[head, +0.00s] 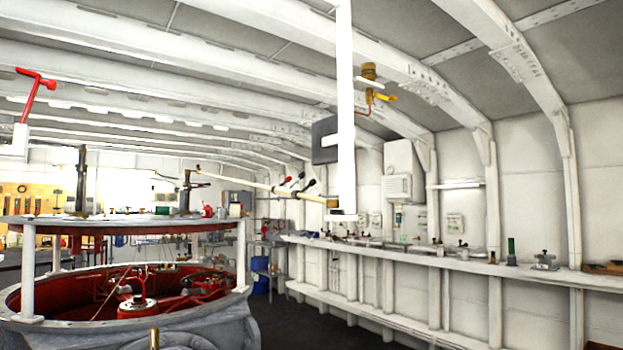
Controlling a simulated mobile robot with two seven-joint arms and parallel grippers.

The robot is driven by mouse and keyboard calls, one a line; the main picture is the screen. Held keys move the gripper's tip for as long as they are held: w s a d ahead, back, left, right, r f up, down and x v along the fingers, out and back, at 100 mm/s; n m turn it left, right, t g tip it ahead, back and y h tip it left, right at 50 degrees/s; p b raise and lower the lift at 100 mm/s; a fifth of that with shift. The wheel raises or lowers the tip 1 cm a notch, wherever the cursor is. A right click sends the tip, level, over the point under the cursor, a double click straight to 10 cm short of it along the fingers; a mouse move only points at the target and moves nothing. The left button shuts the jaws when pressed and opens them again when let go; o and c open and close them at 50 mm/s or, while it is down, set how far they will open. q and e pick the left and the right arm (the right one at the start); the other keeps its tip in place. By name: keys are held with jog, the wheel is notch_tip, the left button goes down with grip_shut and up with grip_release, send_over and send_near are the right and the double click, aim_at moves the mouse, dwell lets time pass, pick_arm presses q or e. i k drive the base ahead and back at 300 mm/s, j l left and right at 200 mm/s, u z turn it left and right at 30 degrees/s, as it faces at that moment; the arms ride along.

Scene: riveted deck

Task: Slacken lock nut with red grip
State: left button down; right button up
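A red handle (36,88) with a crossbar at its top stands tilted on a white block at the upper left edge. It is the clearest red grip in view. A lock nut at its foot cannot be made out. Small levers with dark and red knobs (299,184) sit near a long pale bar in the middle; they are too small to tell more. Neither of my grippers can be seen in the head view.
A large round grey housing (215,310) with red inner parts stands at the lower left, under a round raised platform (130,222). A white vertical post (346,110) crosses the middle. A long white ledge (450,260) with small items runs along the right wall. Dark floor is open between.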

aim_at(287, 180)
jog(key=i+l, duration=0.15)
jog(key=l, duration=0.2)
jog(key=i+l+u, duration=0.15)
jog(key=l, duration=0.2)
jog(key=i+l, duration=0.2)
jog(key=l, duration=0.15)
jog(key=i+l+u, duration=0.1)
jog(key=l, duration=0.3)
jog(key=i+l, duration=0.15)
jog(key=l, duration=0.2)
jog(key=i+l+u, duration=0.1)
jog(key=i+l, duration=0.3)
jog(key=l, duration=0.25)
jog(key=i+l+u, duration=0.15)
jog(key=l, duration=0.2)
jog(key=i+l, duration=0.2)
jog(key=l, duration=0.15)
jog(key=i+l+u, duration=0.15)
jog(key=l, duration=0.2)
jog(key=i+l, duration=0.3)
jog(key=i, duration=0.15)
jog(key=i+l+u, duration=0.1)
jog(key=i+l, duration=0.2)
jog(key=i, duration=0.1)
